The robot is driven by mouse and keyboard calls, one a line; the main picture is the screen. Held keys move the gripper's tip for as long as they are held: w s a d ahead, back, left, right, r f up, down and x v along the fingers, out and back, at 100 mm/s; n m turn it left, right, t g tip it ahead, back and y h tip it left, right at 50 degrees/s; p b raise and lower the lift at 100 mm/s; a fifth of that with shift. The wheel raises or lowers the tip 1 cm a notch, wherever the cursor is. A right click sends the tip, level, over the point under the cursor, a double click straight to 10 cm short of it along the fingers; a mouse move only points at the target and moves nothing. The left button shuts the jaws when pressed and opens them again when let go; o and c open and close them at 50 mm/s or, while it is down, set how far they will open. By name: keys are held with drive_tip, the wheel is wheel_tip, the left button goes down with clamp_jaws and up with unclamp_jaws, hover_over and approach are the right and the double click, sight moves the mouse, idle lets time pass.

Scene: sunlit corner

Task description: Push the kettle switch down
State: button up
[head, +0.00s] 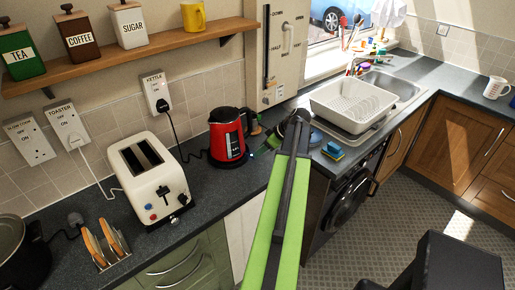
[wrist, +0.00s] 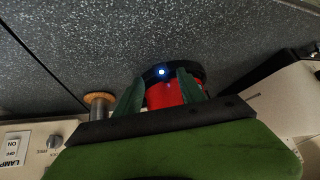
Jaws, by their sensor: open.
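The red and black kettle (head: 227,138) stands upright on the dark counter, right of the toaster. A small blue light (head: 251,155) glows low on its right side, where the switch seems to be. My gripper (head: 262,139) is just right of the kettle, low over the counter. In the wrist view my gripper (wrist: 160,90) is open and empty, its green fingers spread. The red kettle body (wrist: 172,94) and the lit switch area (wrist: 162,72) show between and just past the fingertips. I cannot tell whether a finger touches the kettle.
The white toaster (head: 150,175) stands left of the kettle, with a toast rack (head: 107,246) and a dark pot (head: 22,255) further left. The dish rack (head: 352,104) and a sponge (head: 333,151) are to the right. A shelf (head: 130,54) runs above.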

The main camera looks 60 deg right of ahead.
drive_tip(key=p+v, duration=0.9)
drive_tip(key=v, duration=0.4)
drive_tip(key=shift+s+r, duration=0.25)
